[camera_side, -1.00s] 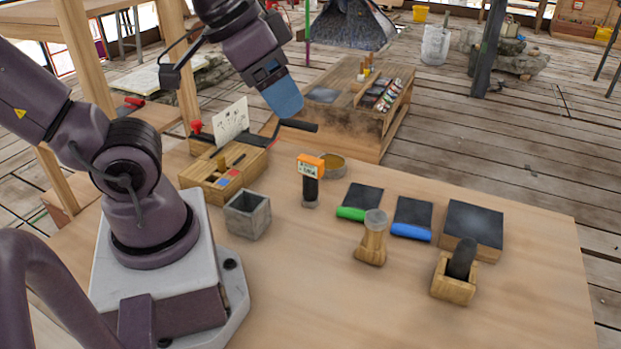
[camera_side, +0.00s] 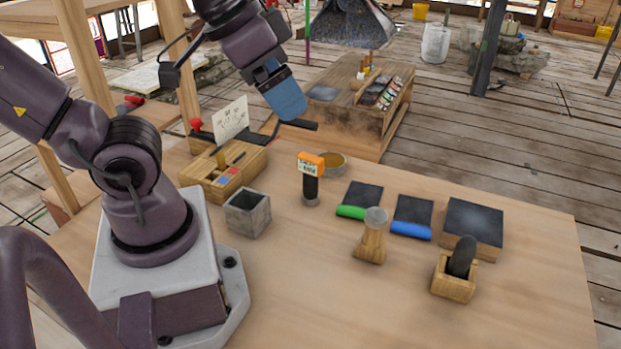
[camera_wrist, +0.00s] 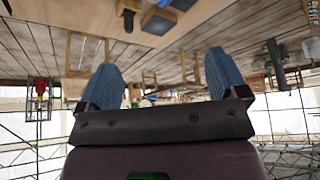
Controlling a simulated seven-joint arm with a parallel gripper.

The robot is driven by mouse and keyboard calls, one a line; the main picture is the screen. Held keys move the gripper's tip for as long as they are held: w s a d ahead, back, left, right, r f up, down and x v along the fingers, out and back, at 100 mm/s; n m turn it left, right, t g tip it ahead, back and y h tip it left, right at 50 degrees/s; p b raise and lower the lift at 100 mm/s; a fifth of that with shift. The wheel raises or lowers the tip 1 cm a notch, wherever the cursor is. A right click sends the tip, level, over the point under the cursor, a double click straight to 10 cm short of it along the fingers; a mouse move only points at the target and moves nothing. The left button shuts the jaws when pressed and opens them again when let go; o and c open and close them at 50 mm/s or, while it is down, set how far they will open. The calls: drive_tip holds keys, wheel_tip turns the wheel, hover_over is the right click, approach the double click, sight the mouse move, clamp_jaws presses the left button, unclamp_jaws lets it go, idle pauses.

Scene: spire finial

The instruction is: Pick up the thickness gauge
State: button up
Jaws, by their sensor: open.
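The thickness gauge (camera_side: 311,183) stands upright on the wooden table in the side view. It has an orange head with a small pale display and a black grip. My gripper (camera_side: 286,102) is in the air above and to the left of the gauge, well apart from it. In the wrist view, my gripper's two blue fingers (camera_wrist: 163,82) are spread wide with nothing between them. I cannot make out the gauge in the wrist view.
A grey open box (camera_side: 247,213) and a wooden organiser (camera_side: 222,182) stand left of the gauge. A brass dish (camera_side: 331,164) is close behind it. A wooden stamp-like tool (camera_side: 371,240), a green-edged pad (camera_side: 362,197), a blue-edged pad (camera_side: 412,216) and a wooden holder (camera_side: 453,280) are to its right.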

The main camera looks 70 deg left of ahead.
drive_tip(key=n+g+y, duration=0.2)
drive_tip(key=n+y, duration=0.1)
drive_tip(key=n, duration=0.5)
approach(310, 158)
drive_tip(key=shift+a+x, duration=0.2)
drive_tip(key=shift+x, duration=0.9)
drive_tip(key=shift+a+x, duration=0.15)
drive_tip(key=shift+x, duration=1)
drive_tip(key=shift+d+x, duration=0.1)
drive_tip(key=shift+x, duration=1.45)
drive_tip(key=shift+d+x, duration=0.15)
drive_tip(key=shift+x, duration=1.4)
drive_tip(key=shift+f, duration=0.1)
drive_tip(key=shift+c, duration=0.4)
drive_tip(key=c, duration=1)
